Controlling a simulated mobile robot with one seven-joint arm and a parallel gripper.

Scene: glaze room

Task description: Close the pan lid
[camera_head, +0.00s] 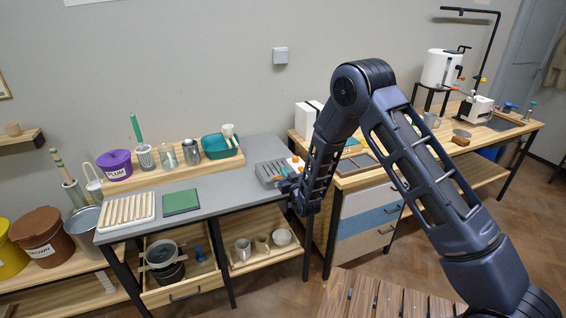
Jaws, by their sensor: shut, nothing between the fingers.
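My gripper (287,186) is at the right end of the grey worktop, at the end of my dark blue arm. Its fingers are small and partly hidden, and it appears shut with nothing held. A low grey slotted box (268,174) lies on the worktop just left of it, with small orange parts by its right side. I cannot tell whether they touch. No pan lid can be clearly told apart; the grey box may be the pan, but its lid is unclear. Dark round vessels (163,257) sit in the open drawer below.
The grey worktop (236,204) holds a white ribbed tray (128,211), a green block (181,202) and a wooden riser with a purple tub (115,164) and teal basin (220,147). The open drawer (184,291) juts out in front. A wooden bench (364,179) stands at right.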

